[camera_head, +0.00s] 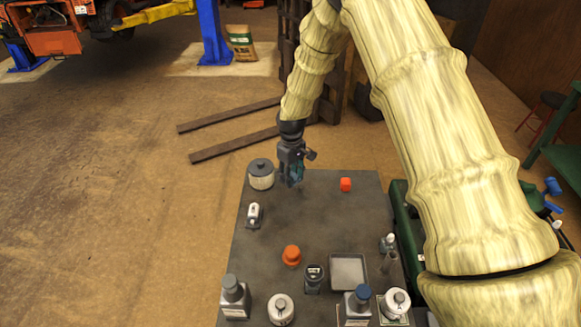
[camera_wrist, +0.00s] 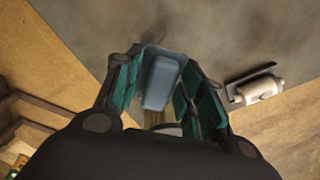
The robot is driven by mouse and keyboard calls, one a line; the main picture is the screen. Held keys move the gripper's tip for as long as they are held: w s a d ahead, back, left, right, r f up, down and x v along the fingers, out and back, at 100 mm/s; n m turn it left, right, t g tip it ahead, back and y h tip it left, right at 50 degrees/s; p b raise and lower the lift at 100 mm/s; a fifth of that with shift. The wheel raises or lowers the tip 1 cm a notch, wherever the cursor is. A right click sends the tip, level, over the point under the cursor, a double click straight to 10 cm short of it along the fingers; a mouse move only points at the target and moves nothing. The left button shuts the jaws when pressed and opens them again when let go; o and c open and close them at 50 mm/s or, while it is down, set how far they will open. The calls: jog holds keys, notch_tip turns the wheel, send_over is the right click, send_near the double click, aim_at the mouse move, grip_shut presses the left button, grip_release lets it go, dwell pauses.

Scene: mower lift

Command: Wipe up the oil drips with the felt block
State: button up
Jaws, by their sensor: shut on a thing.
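My gripper (camera_head: 292,179) is low over the far left part of the dark grey table (camera_head: 320,215). In the wrist view its teal fingers stand on both sides of a blue-grey block (camera_wrist: 161,82), which I take to be the felt block. The gripper is shut on it. The block is mostly hidden by the fingers in the head view. I cannot tell whether it touches the table. A faint dark mark (camera_wrist: 152,46) shows on the surface just beyond the block; I cannot tell if it is an oil drip. No other drips can be made out clearly.
A lidded pot (camera_head: 262,176) stands close left of the gripper, with a white cylinder on a base (camera_head: 254,214) nearer. An orange knob (camera_head: 292,255), a tray (camera_head: 348,271) and several bottles fill the near side.

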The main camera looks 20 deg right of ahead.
jog(key=shift+r+p, duration=0.45)
jog(key=shift+r, duration=0.65)
